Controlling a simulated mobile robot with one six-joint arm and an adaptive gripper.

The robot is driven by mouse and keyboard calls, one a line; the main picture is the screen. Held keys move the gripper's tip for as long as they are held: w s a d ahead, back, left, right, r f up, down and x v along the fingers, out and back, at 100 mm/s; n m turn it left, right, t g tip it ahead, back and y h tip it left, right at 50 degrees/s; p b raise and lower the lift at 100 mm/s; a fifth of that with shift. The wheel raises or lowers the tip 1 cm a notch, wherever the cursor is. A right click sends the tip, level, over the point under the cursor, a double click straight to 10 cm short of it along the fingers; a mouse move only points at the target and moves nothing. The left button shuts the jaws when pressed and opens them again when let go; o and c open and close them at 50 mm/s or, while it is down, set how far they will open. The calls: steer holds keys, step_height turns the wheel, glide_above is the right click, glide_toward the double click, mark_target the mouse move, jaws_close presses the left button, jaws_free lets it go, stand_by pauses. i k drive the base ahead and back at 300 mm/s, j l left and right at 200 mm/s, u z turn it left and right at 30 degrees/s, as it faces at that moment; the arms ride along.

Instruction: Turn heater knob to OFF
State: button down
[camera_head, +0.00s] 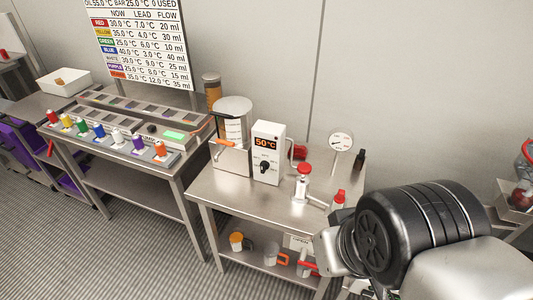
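The heater is a white upright box (268,140) on the steel table, with a dark display reading 50 °C in orange. Its black knob (264,167) is on the front face, below the display. The knob's exact pointing direction is too small to tell. My arm fills the lower right of the view, to the right of the heater and well apart from it. My gripper's fingertips do not show.
Colored taps line the left bench (185,190). The heater table's front left top (215,187) is clear.

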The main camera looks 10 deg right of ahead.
mark_target(264, 165)
steer(key=i+l+u, duration=0.1)
steer(key=u, duration=0.25)
steer(key=i+l+u, duration=0.15)
steer(key=i+u, duration=0.25)
steer(key=k, duration=0.1)
